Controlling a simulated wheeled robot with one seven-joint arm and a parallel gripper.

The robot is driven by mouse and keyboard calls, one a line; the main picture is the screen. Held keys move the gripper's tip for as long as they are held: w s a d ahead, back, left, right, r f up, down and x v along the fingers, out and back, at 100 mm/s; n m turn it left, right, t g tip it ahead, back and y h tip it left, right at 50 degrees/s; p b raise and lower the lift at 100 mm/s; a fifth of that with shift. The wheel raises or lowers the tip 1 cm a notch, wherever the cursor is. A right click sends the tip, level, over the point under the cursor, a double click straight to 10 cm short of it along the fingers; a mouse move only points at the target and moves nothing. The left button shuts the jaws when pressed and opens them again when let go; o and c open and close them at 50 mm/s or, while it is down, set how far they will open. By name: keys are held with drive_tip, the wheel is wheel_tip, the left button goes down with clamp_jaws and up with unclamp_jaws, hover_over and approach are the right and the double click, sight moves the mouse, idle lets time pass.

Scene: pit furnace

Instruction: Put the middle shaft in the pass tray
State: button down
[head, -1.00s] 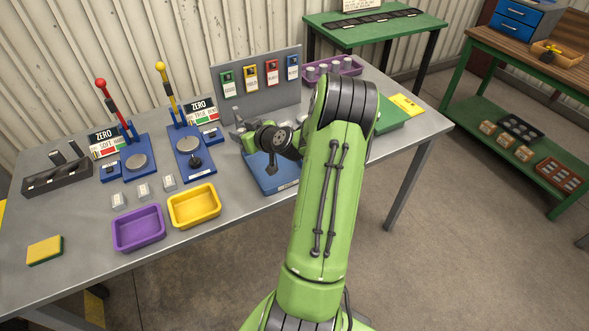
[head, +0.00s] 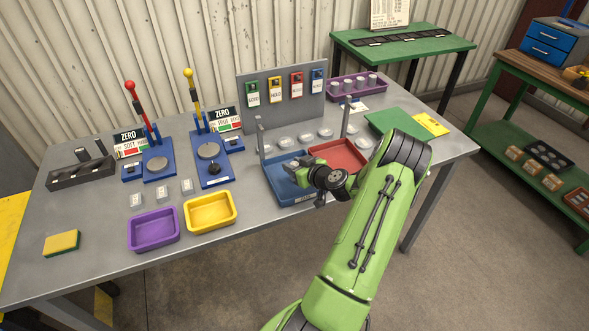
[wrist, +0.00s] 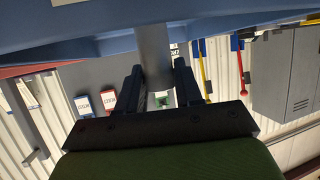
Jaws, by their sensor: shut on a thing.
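A grey upright shaft (wrist: 154,55) stands between the dark fingers of my gripper (wrist: 158,80) in the wrist view, and the gripper is shut on it. Its far end overlaps the blue tray (wrist: 240,20); I cannot tell whether they touch. In the head view my gripper (head: 304,173) is over the right part of the blue tray (head: 277,187), and the shaft is hidden by the gripper. A red tray (head: 345,158) lies beside it to the right. The tray labels are too small to read. Two grey uprights stand behind the trays, a left one (head: 260,135) and a right one (head: 346,117).
Several pale round pieces (head: 305,138) lie behind the trays. A purple bin (head: 153,230) and a yellow bin (head: 210,212) stand left of the blue tray. Two blue lever stands (head: 212,160) are farther left. The front right of the table is under my arm.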

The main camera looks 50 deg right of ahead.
drive_tip(key=shift+w+f, duration=0.1)
drive_tip(key=shift+f, duration=0.15)
drive_tip(key=shift+f, duration=0.15)
drive_tip(key=c, duration=0.8)
unclamp_jaws()
drive_tip(key=shift+o, duration=0.2)
